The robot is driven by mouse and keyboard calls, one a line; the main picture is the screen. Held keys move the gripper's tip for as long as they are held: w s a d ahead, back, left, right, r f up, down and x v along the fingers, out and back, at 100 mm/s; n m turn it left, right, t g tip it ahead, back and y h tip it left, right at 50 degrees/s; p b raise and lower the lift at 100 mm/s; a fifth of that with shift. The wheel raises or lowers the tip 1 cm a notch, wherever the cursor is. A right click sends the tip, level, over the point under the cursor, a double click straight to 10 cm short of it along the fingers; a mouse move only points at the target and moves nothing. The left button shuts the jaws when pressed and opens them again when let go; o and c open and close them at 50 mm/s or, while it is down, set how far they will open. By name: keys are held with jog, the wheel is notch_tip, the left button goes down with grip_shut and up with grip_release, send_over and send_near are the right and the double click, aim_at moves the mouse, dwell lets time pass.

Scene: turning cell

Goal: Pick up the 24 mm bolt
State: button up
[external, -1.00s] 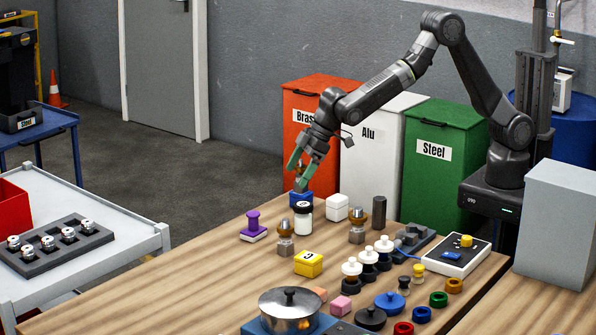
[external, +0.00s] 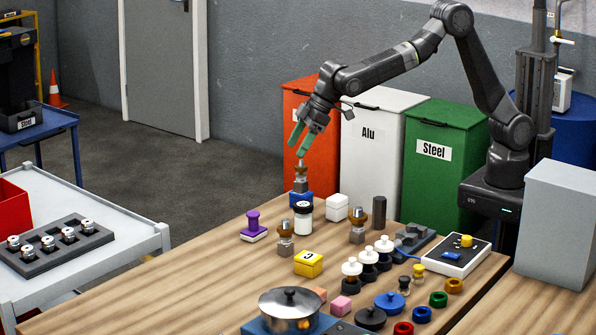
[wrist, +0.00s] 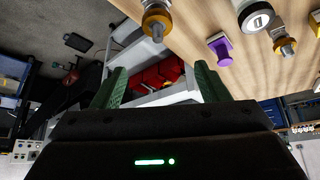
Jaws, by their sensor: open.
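Several bolt-like pieces with grey hex bodies and brass-coloured tops stand on the table. One bolt (external: 301,178) is upright on a blue block at the far edge. Another bolt (external: 285,238) is beside a purple stamp, and a third bolt (external: 357,222) is farther right. No size marking is readable, so I cannot tell which is 24 mm. My gripper (external: 297,150) is open and empty, just above the bolt on the blue block. In the wrist view my gripper (wrist: 160,70) shows two green fingers apart, with a bolt (wrist: 157,22) beyond them near the top.
The blue block (external: 304,199) has a black-and-white jar (external: 303,218) close in front. A purple stamp (external: 254,224), white cube (external: 336,207), dark cylinder (external: 379,212) and yellow block (external: 308,264) stand nearby. Bins (external: 370,150) stand behind; the table's left front is clear.

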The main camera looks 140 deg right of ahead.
notch_tip(320, 180, up, 5)
jog(key=n+y+b, duration=0.2)
jog(key=n, duration=0.2)
send_over(358, 215)
jog(key=s, duration=0.5)
jog(key=shift+g, duration=0.3)
jog(key=x, duration=0.4)
jog(key=s+a+x, duration=0.1)
jog(key=x, duration=0.3)
jog(key=f+p+x, duration=0.1)
jog(key=x, duration=0.4)
jog(key=shift+s+a+r, duration=0.1)
jog(key=shift+s+a, duration=0.2)
jog(key=shift+s, duration=0.1)
jog(key=shift+p+x, duration=0.9)
jog(key=shift+x, duration=2.15)
jog(key=shift+s+a, duration=0.1)
jog(key=shift+s, duration=0.05)
